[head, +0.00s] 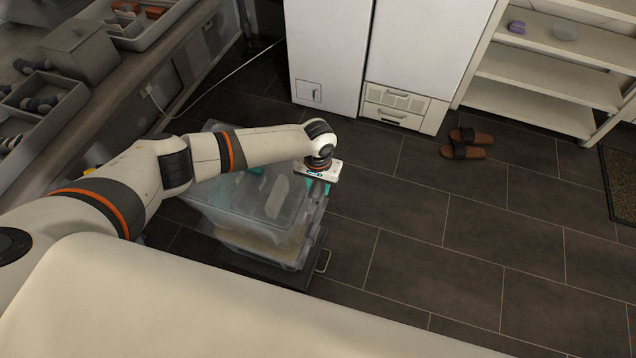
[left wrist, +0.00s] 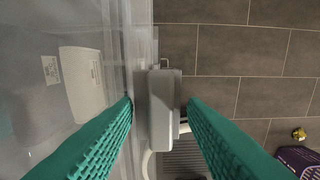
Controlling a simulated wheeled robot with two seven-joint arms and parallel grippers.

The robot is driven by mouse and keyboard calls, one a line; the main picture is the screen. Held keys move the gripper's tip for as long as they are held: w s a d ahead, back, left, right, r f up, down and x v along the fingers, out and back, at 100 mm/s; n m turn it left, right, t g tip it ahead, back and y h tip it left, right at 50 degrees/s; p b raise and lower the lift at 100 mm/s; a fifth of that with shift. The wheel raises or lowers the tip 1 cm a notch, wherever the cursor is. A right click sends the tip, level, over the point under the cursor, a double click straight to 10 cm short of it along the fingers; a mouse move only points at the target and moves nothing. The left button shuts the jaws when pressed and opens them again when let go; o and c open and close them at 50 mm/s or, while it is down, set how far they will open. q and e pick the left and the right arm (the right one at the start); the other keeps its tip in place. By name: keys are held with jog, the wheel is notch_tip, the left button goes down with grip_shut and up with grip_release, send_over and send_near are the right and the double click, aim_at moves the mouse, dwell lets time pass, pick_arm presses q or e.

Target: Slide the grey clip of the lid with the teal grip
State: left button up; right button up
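A clear plastic bin with a translucent lid (head: 262,195) stands below my left arm in the head view. A patch of teal (head: 257,170) shows on the lid, partly behind my arm. My left gripper (head: 320,184) points down at the lid's right edge. In the left wrist view its two teal ribbed fingers (left wrist: 160,101) are apart. The grey clip (left wrist: 164,112) lies between them at the edge of the clear lid (left wrist: 40,110). A gap shows on the right of the clip; I cannot tell whether the left finger touches it. My right gripper is not in view.
The bin stands on a dark base with a metal handle (head: 323,260). A counter with trays (head: 45,95) is at the left. White cabinets (head: 410,45) and a shelf (head: 545,80) stand behind. Brown slippers (head: 468,142) lie on the open tiled floor at the right.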

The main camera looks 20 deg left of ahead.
pick_arm(q)
grip_shut()
jog(key=shift+a+r+p, duration=0.15)
jog(key=shift+a+p, duration=0.5)
jog(key=shift+a, duration=0.35)
grip_release()
notch_tip(320, 180, up, 12)
jog(key=shift+p, duration=0.4)
